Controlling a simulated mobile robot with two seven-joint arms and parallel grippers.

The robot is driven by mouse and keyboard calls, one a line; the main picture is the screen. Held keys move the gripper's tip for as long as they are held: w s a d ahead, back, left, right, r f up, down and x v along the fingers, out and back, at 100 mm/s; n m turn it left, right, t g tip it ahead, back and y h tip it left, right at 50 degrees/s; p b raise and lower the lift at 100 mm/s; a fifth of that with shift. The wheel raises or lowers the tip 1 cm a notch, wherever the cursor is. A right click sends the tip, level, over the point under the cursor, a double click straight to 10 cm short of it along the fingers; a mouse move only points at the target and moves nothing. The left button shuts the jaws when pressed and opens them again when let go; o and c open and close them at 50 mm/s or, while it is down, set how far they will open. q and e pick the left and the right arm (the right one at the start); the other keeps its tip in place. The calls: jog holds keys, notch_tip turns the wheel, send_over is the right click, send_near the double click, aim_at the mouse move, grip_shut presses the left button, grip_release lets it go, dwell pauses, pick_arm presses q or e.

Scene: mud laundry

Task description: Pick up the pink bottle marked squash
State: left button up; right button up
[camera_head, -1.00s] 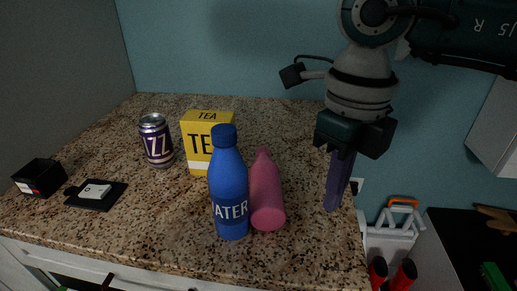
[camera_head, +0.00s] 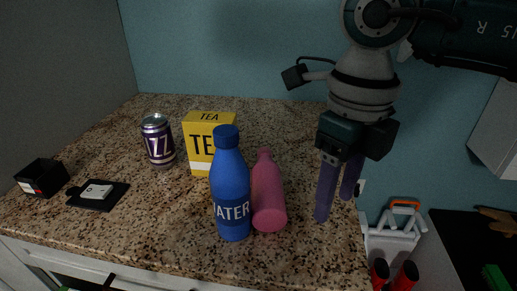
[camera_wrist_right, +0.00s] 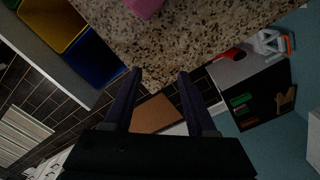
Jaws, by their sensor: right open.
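My left gripper is not in view.
A yellow TEA box (camera_head: 201,130) and a purple can (camera_head: 157,142) stand behind and left of the bottles. A black box (camera_head: 42,178) and a dark flat tray (camera_head: 104,204) are at far left. The counter's front right is clear.

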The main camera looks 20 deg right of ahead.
jog(key=o, duration=0.6)
jog(key=shift+o, duration=0.2)
